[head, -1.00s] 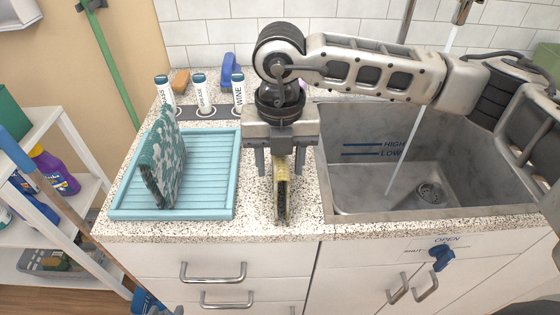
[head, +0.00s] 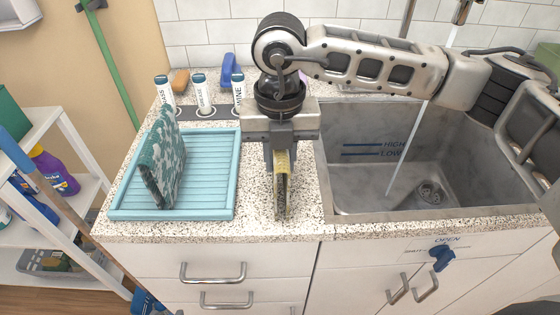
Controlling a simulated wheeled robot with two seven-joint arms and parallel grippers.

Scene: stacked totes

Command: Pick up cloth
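A thin yellow and dark item, which looks like a folded cloth (head: 281,192), stands edge-on on the speckled counter between the blue tray and the sink. My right gripper (head: 281,157), on the arm that comes in from the right, points down over it. Its fingers are closed against both sides of the cloth's upper part, and the cloth's lower end seems to be at the counter. A teal and white patterned folded cloth (head: 163,160) stands tilted in the blue ribbed tray (head: 212,180). My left gripper is not in view.
A steel sink (head: 345,180) with running water lies right of the cloth. Several labelled holders (head: 201,95) stand behind the tray, near a brown sponge (head: 180,80) and a blue brush (head: 231,72). A white shelf (head: 80,185) stands left. Counter space beside the cloth is clear.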

